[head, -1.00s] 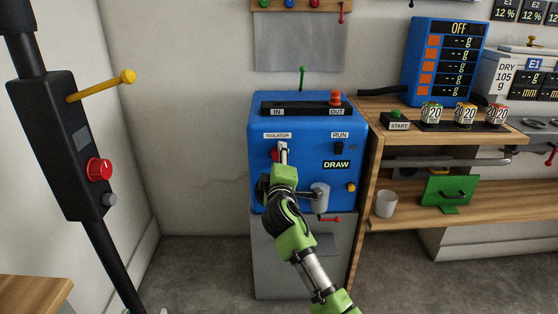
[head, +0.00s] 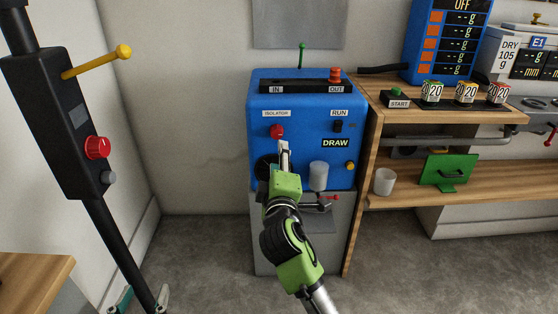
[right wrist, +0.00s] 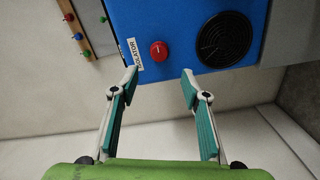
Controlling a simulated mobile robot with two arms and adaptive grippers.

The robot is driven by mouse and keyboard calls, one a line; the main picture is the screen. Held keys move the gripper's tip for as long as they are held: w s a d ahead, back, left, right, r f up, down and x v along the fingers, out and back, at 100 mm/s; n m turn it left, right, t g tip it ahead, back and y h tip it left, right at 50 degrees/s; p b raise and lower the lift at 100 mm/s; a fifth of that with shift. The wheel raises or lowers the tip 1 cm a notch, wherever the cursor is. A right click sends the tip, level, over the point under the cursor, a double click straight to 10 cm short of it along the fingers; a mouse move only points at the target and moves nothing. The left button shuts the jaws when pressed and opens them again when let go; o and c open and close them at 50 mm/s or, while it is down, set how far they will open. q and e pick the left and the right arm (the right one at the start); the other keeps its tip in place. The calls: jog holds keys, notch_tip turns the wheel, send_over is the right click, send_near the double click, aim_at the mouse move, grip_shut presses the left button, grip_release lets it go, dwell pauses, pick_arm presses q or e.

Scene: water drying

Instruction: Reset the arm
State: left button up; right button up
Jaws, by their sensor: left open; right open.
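My right arm reaches up the middle of the head view, and its right gripper (head: 284,147) is just below the red isolator knob (head: 277,131) on the blue machine (head: 300,108). In the right wrist view the right gripper (right wrist: 160,72) is open and empty. The isolator knob (right wrist: 159,51) shows beyond its fingertips, with a visible gap. My left gripper (head: 143,295) shows only its teal fingertips at the bottom left of the head view. They are apart, either side of a black post, and hold nothing I can see.
A black control post (head: 60,120) with a yellow lever stands left. A wooden bench (head: 362,120) stands right, with a scale display (head: 447,45), a START button (head: 397,98) and a white cup (head: 384,181). A grey cylinder (head: 318,177) sits at the machine's front. Floor between post and machine is clear.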

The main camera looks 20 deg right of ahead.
jog(key=shift+f, duration=0.1)
dwell(0.3)
